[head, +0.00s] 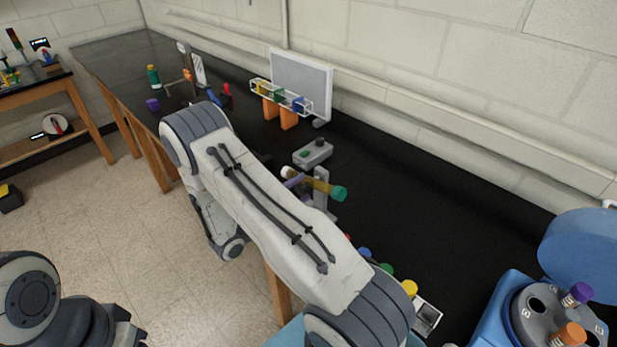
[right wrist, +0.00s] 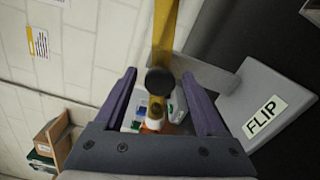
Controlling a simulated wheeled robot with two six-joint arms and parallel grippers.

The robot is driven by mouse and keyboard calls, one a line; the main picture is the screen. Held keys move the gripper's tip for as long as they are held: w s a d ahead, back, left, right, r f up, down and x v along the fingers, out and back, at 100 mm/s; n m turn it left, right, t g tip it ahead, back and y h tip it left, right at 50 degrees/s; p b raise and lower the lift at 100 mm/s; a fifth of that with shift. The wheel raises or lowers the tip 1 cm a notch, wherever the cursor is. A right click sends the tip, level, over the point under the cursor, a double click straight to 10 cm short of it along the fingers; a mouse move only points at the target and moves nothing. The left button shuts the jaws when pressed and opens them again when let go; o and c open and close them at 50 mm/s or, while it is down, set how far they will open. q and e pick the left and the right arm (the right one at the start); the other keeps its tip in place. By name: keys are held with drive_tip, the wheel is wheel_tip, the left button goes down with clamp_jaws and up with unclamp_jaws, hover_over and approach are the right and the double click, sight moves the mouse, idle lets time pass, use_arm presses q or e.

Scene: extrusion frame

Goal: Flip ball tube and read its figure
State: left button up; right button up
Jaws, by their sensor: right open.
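The ball tube (head: 321,185) is a yellow-amber tube with a green end cap, lying tilted on a grey stand (head: 321,199) on the black bench. In the right wrist view, the yellow tube (right wrist: 165,25) runs down past a round black knob (right wrist: 160,81) between my fingers. A grey block (right wrist: 243,100) with a "FLIP" label (right wrist: 265,117) is at right there. My right gripper (head: 293,180) is partly hidden by my arm in the head view. Its purple fingers (right wrist: 157,95) are open, one on each side of the tube. My left gripper does not show.
A small grey box (head: 313,153) with a green button sits behind the stand. Several colored caps (head: 387,270) lie near my right arm. A blue centrifuge (head: 512,290) is at right. The bench right of the stand is clear.

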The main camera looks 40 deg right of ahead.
sight(309, 184)
drive_tip(key=shift+w+d+p, duration=0.1)
drive_tip(key=shift+d+p, duration=0.5)
drive_tip(key=shift+d, duration=1.25)
clamp_jaws()
